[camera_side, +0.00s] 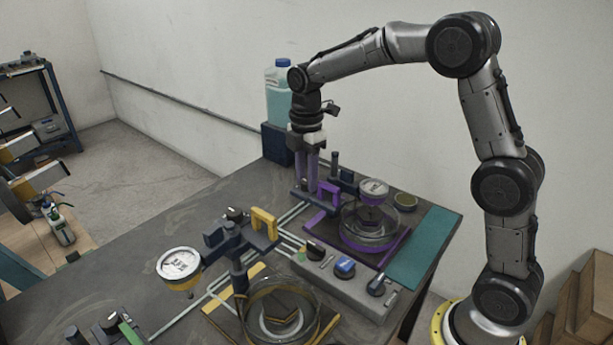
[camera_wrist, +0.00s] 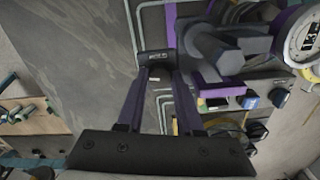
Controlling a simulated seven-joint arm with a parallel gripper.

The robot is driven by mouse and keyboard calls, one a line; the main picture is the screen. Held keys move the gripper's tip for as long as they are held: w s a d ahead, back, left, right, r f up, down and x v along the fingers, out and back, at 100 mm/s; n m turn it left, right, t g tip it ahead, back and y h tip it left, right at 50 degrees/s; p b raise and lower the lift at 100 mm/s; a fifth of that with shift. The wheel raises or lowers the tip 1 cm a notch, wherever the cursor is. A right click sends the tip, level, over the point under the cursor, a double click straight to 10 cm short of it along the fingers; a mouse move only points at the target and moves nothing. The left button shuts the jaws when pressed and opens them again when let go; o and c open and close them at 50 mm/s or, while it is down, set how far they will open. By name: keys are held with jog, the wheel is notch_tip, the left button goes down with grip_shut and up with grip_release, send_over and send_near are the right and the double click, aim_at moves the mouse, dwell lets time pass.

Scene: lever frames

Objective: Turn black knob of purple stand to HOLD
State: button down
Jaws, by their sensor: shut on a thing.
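The purple stand (camera_side: 328,191) is at the far end of the table, with a purple bracket, a round gauge and a glass dish; its purple part (camera_wrist: 290,18) also shows in the wrist view. My gripper (camera_side: 309,183) points down at the stand's left end. In the wrist view, my gripper (camera_wrist: 158,74) has its two long fingers closed on a black knob (camera_wrist: 155,59) with small pale markings on its face. The markings are too small to read, so I cannot tell the knob's setting. In the side view the fingers mostly hide the knob.
A yellow stand (camera_side: 263,223) with a white gauge (camera_side: 180,263) stands nearer the camera. A grey control box (camera_side: 345,285) with several knobs sits between the stands. A blue-capped bottle (camera_side: 279,95) stands behind my gripper.

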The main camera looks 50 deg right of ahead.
aim_at(306, 181)
jog(key=m, duration=1.2)
jog(key=shift+m, duration=0.4)
jog(key=shift+r, duration=0.1)
jog(key=c, duration=0.8)
grip_release()
jog(key=shift+c, duration=0.2)
notch_tip(306, 181, up, 14)
